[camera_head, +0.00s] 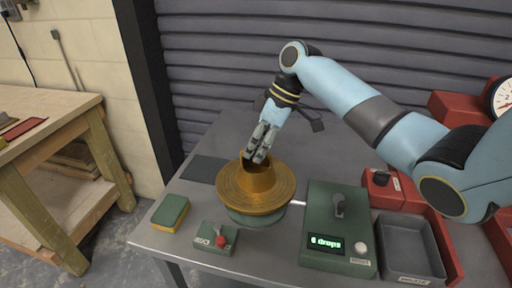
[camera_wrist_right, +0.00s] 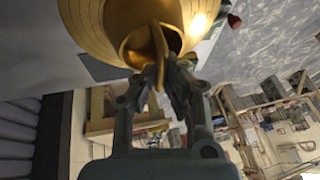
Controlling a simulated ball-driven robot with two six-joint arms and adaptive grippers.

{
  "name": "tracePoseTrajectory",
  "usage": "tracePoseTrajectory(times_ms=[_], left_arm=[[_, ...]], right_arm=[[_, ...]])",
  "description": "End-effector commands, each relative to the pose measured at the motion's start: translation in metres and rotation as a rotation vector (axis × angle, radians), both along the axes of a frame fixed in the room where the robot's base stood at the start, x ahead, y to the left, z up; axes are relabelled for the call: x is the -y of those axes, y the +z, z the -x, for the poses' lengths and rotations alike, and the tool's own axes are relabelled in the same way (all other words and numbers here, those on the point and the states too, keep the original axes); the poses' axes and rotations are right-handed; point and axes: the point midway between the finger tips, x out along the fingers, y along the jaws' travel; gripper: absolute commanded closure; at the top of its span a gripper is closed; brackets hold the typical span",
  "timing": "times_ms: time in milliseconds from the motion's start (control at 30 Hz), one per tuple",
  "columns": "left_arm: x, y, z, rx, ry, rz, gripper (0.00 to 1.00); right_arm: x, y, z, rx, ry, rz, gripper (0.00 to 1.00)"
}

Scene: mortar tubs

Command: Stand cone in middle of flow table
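The brass cone (camera_head: 257,181) stands upright, wide end down, around the middle of the flow table's round brass plate (camera_head: 283,189). I cannot tell whether it is exactly centred or fully touching the plate. The flow table has a green round base (camera_head: 254,218). My right gripper (camera_head: 258,157) reaches down to the cone's open top. In the right wrist view its fingers (camera_wrist_right: 168,80) straddle the cone's wall (camera_wrist_right: 143,42) at the rim and look closed on it. My left gripper is not in view.
A green control box reading "6 drops" (camera_head: 325,243) stands right of the flow table, with a grey tray (camera_head: 411,248) and red boxes (camera_head: 382,190) beyond. In front are a small box with a red knob (camera_head: 217,238) and a green-yellow sponge (camera_head: 170,212). A dark mat (camera_head: 203,169) lies behind left.

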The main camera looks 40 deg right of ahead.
Motion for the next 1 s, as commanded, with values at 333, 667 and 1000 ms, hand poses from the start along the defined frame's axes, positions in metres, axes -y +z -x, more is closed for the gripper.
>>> tracePoseTrajectory(times_ms=[333, 667, 1000], left_arm=[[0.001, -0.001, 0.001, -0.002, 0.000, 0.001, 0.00], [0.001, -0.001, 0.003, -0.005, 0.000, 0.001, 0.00], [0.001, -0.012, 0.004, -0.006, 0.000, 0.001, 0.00]], right_arm=[[0.000, -0.001, 0.000, 0.000, 0.000, 0.000, 0.72], [0.002, 0.003, 0.000, 0.002, 0.000, 0.002, 0.71], [0.029, 0.061, 0.009, 0.004, 0.000, 0.004, 0.71]])
